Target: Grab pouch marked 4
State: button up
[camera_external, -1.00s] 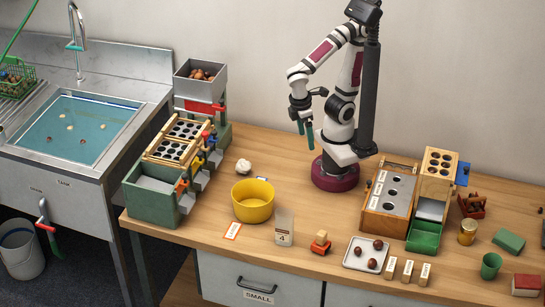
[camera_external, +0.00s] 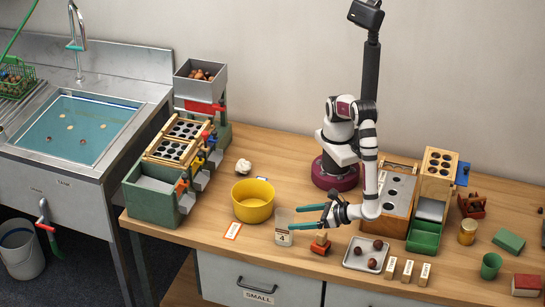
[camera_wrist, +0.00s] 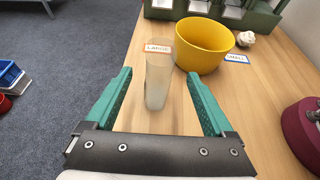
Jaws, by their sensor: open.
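The clear pouch marked 4 (camera_external: 283,237) stands upright on the table in front of the yellow bowl. Its white label faces the external camera. My gripper (camera_external: 295,217) is low at the pouch's right side, with its teal fingers pointing left and spread. In the wrist view the pouch (camera_wrist: 156,88) stands ahead, in line with the gap between the two fingers, with clear space on both sides. Its label does not show there. I cannot tell how far the fingertips reach around it. Nothing is held.
The yellow bowl (camera_external: 253,201) is just behind the pouch. The LARGE card (camera_external: 232,231) lies to its left. The table's front edge is close.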

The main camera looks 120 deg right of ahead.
aim_at(286, 220)
jog(key=x, duration=0.6)
jog(key=shift+s+f, duration=0.1)
jog(key=shift+a, duration=0.1)
grip_shut()
